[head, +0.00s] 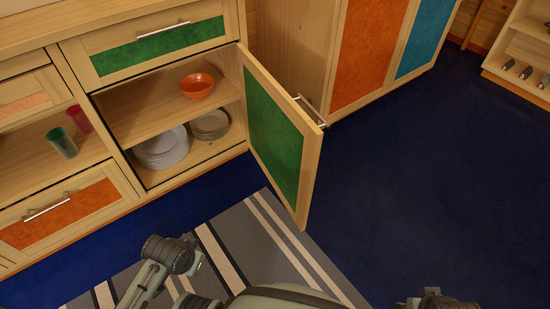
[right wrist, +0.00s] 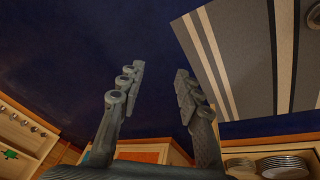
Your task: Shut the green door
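The green door (head: 275,137) is a wooden cabinet door with a green panel. In the head view it stands wide open, swung out from its hinge side at the right of the cupboard (head: 145,108). Its metal bar handle (head: 311,110) is on the outer face near the free edge. My right gripper (right wrist: 160,72) shows in the right wrist view with its two fingers apart and nothing between them. It is not seen in the head view, where only parts of my arms show along the bottom. My left gripper is not in view.
The open cupboard holds an orange bowl (head: 197,86) and stacked plates (head: 163,148). A green drawer (head: 160,45) above it is shut. Cups (head: 62,143) stand on the left shelf. Tall cabinets (head: 366,45) stand behind the door. A striped rug (head: 245,240) and clear blue floor lie in front.

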